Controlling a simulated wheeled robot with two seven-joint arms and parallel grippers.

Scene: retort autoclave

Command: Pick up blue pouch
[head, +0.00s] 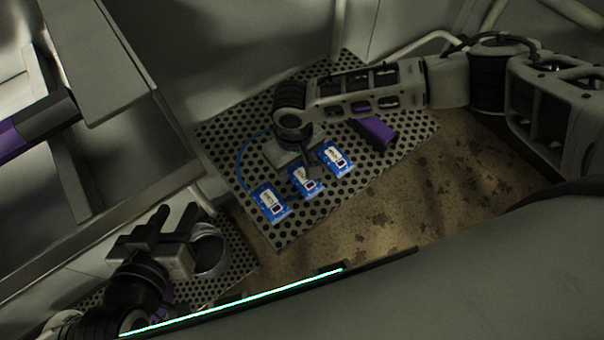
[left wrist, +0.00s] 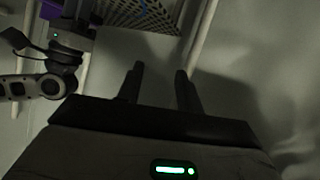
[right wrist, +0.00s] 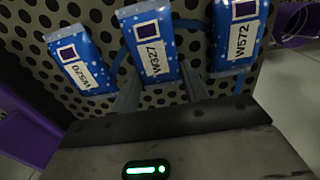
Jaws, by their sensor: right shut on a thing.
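Three blue pouches with white labels lie in a row on a perforated metal tray. In the head view they are the left pouch (head: 269,202), the middle pouch (head: 300,184) and the right pouch (head: 335,158). In the right wrist view their labels read W520 (right wrist: 82,58), W327 (right wrist: 150,48) and W572 (right wrist: 240,35). My right gripper (head: 309,168) reaches down at the middle pouch. In the right wrist view its fingers (right wrist: 161,90) are at both sides of the W327 pouch's near end, shut on it. My left gripper (head: 168,222) is open and empty, away from the pouches; its fingers (left wrist: 158,76) stand apart.
The perforated tray (head: 335,200) rests above a stained brown floor (head: 400,205). A purple block (head: 375,131) lies right of the pouches, beneath my right arm. A thin blue loop (head: 241,158) curves beside the left pouch. Grey walls and a rail stand at the left.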

